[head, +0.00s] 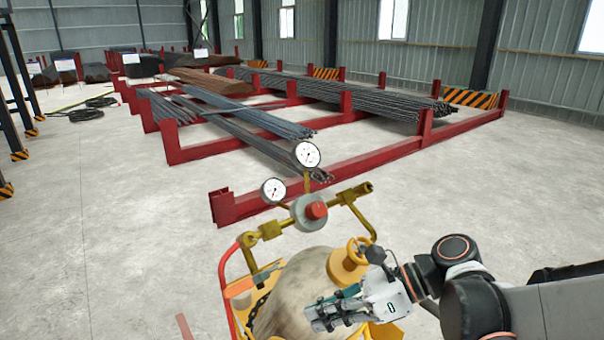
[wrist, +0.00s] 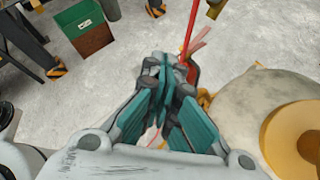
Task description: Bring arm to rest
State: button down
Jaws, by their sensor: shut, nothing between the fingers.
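My gripper (head: 325,314) is shut and empty in the head view, at the lower middle. It is in front of a large beige tank (head: 295,285) with a brass valve assembly. My arm reaches in from the right, bent at the elbow. In the wrist view the teal fingers of my gripper (wrist: 165,65) point away from the camera with their tips together. The tank shows at the right of the wrist view (wrist: 262,100); I cannot tell whether the gripper touches it.
A red rack (head: 300,190) with rebar bundles (head: 330,92) stands behind. A green and brown bin (wrist: 85,28) stands in the wrist view. The floor at left (head: 110,230) is clear.

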jog(key=s+d+f+n+t+h+b, duration=0.2)
jog(key=d+n+t+h+b, duration=0.1)
jog(key=d+n+h, duration=0.3)
jog(key=s+d+f+n+t+h+b, duration=0.2)
jog(key=d+n+t+h, duration=0.2)
jog(key=d+n, duration=0.6)
jog(key=shift+f+n+h+b, duration=0.4)
jog(key=shift+n+h, duration=0.7)
jog(key=shift+n, duration=1.7)
jog(key=shift+d, duration=0.1)
